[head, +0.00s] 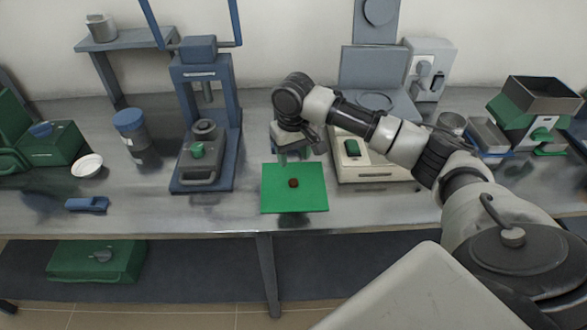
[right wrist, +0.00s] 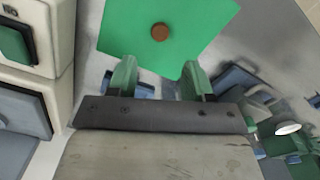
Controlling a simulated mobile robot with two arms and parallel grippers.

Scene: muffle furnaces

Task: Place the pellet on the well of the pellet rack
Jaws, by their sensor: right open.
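A small reddish-brown pellet (head: 293,183) lies on a flat green mat (head: 310,201) near the front of the bench. In the right wrist view, the pellet (right wrist: 160,32) sits on the mat (right wrist: 125,40), beyond my fingertips. My right gripper (head: 294,158) is over the far edge of the mat, pointing down. Its two green fingers (right wrist: 160,78) are apart with nothing between them, and the pellet is outside them. I cannot make out a pellet rack with wells for certain in either view. My left gripper is not in view.
A blue press (head: 208,110) stands left of the mat. A pale device with a green display (head: 352,147) stands close right of it. A small blue object (head: 87,204) and a white dish (head: 87,166) are at left. Bare bench lies between the blue object and the press.

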